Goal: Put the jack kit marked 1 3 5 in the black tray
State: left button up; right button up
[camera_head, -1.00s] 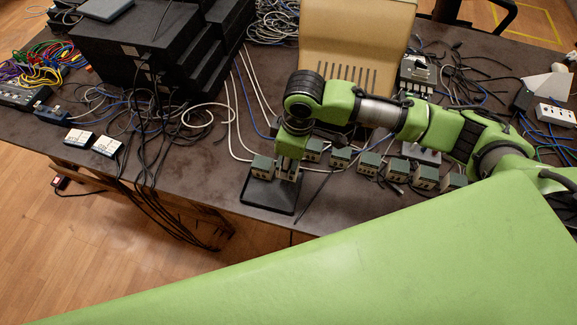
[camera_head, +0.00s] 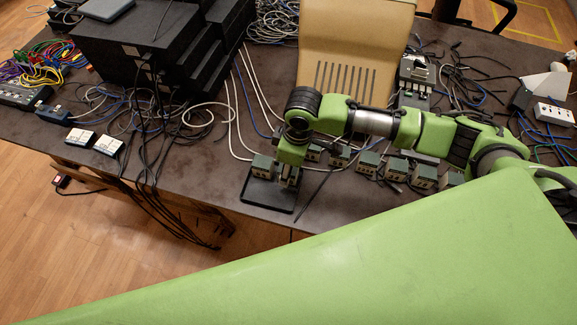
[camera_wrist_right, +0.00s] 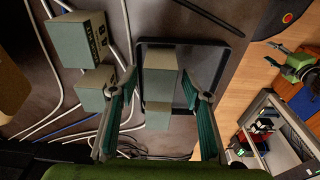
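The black tray (camera_head: 262,201) lies near the front edge of the table; it also shows in the right wrist view (camera_wrist_right: 233,48). One grey-green box-shaped jack kit (camera_head: 262,166) stands at the tray's back left edge. Another jack kit (camera_head: 290,178) is at the tray's right side, under my right gripper (camera_head: 289,165). In the right wrist view my right gripper (camera_wrist_right: 160,88) has its teal fingers spread, with a jack kit (camera_wrist_right: 160,65) between them and visible gaps on both sides. A second kit (camera_wrist_right: 158,116) is below it. No markings are legible on these two. My left gripper is out of view.
Several more jack kits (camera_head: 369,162) stand in a row to the right of the tray. Loose cables (camera_head: 235,125) cross the table behind it. A beige panel (camera_head: 352,45) and black stacked equipment (camera_head: 140,50) stand at the back. Two white boxes (camera_head: 108,145) lie at left.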

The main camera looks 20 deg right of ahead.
aim_at(294, 169)
notch_tip(294, 169, up, 12)
jog(key=d+b, duration=0.1)
jog(key=shift+s, duration=0.4)
jog(key=shift+r, duration=0.1)
dwell(0.5)
